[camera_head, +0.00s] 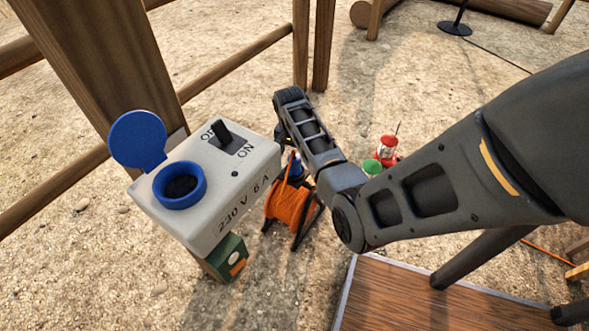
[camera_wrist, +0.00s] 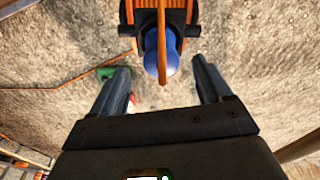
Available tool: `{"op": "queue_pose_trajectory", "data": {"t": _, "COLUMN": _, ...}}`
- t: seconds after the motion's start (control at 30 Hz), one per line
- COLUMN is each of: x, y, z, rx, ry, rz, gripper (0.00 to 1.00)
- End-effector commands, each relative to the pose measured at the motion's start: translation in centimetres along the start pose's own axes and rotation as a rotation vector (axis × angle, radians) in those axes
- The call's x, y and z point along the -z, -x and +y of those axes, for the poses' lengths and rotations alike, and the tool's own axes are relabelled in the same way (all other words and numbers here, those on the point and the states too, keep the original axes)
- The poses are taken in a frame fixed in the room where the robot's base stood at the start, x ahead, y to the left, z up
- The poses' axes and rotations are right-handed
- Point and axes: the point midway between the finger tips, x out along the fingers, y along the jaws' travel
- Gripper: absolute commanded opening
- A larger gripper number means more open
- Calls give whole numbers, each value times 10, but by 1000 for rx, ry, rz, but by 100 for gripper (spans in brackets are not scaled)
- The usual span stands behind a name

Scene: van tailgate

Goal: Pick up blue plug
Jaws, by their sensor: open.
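The blue plug (camera_wrist: 152,53) shows in the wrist view just beyond my open fingers, roughly centred between them, with an orange cable crossing in front of it. In the head view only a bit of the blue plug (camera_head: 296,166) shows, beside my arm at the top of the orange cable reel (camera_head: 283,203). My gripper (camera_wrist: 160,78) is open and empty in the wrist view, its two dark fingers apart. In the head view my arm hides most of the area around the plug. Whether the fingers reach around the plug cannot be told.
A grey power box (camera_head: 213,190) with a blue socket, its lid raised, and a switch stands left of the reel. A red lantern (camera_head: 388,145) stands behind my arm. Wooden rails and posts (camera_head: 105,60) are at left. A wooden board (camera_head: 430,300) lies at lower right.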

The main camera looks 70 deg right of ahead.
Motion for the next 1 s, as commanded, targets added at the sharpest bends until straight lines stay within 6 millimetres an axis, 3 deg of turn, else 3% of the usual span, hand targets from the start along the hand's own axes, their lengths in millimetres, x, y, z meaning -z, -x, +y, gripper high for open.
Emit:
{"op": "queue_pose_trajectory", "data": {"t": 0.5, "x": 2, "y": -66, "z": -1, "rx": 0, "ry": 2, "rz": 0, "gripper": 78}}
{"op": "queue_pose_trajectory", "data": {"t": 0.87, "x": 2, "y": -71, "z": -1, "rx": 1, "ry": 3, "rz": 1, "gripper": 77}}
{"op": "queue_pose_trajectory", "data": {"t": 1.0, "x": 2, "y": -71, "z": -1, "rx": 1, "ry": 3, "rz": 1, "gripper": 64}}
